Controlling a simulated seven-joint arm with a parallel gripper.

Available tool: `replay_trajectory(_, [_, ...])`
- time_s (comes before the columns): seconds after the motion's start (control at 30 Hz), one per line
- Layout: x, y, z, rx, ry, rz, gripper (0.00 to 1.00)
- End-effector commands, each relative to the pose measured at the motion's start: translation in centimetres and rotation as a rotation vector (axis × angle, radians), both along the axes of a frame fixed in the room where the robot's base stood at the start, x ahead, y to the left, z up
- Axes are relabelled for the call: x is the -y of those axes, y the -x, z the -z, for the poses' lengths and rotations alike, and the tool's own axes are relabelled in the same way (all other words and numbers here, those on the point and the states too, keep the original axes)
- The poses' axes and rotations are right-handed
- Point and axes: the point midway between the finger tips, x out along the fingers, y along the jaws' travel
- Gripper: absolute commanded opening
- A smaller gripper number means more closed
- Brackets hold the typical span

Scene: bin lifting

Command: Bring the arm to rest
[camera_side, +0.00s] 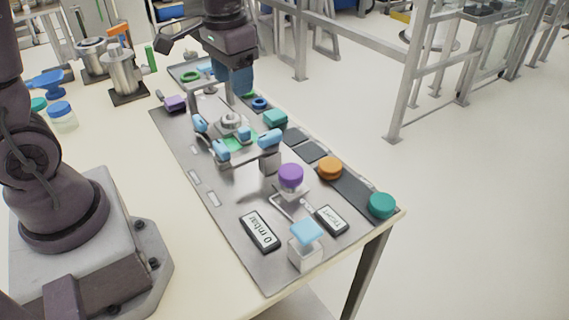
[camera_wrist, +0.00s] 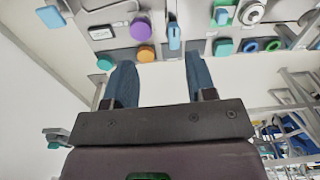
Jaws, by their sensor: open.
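My gripper (camera_side: 236,88) hangs from the dark wrist at the top of the side view, fingers pointing down, over the far part of the grey work plate (camera_side: 228,190). In the wrist view its two blue fingers (camera_wrist: 160,62) stand well apart with nothing between them, so it is open and empty. The gap between the fingers shows pale floor or background. In the side view the blue fingers overlap each other, and their height above the plate is hard to judge.
The plate carries a blue-padded fixture (camera_side: 221,153), a purple knob (camera_side: 290,176), an orange knob (camera_side: 330,167), a teal knob (camera_side: 382,205), a light-blue-capped block (camera_side: 306,232) and label boxes (camera_side: 260,231). Metal canisters (camera_side: 124,73) stand at the far left. A metal frame (camera_side: 405,85) stands beyond the table.

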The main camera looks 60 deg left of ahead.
Motion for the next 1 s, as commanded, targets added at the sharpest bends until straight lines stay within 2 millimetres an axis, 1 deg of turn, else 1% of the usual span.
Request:
replay_trajectory(0.03, [0.6, 1.5, -1.4, 0.038, -0.008, 0.001, 0.51])
replay_trajectory(0.2, [2.3, 6.4, -4.2, 0.156, -0.014, 0.002, 0.51])
replay_trajectory(0.3, [3.2, 8.9, -5.3, 0.233, -0.010, 0.013, 0.51])
replay_trajectory(0.43, [3.9, 11.3, -6.4, 0.326, -0.001, 0.034, 0.51])
replay_trajectory(0.53, [4.3, 12.2, -7.1, 0.385, 0.003, 0.051, 0.51])
replay_trajectory(0.7, [4.7, 12.6, -8.3, 0.443, 0.005, 0.070, 0.51])
replay_trajectory(1.0, [4.8, 12.5, -8.3, 0.443, 0.005, 0.074, 0.51])
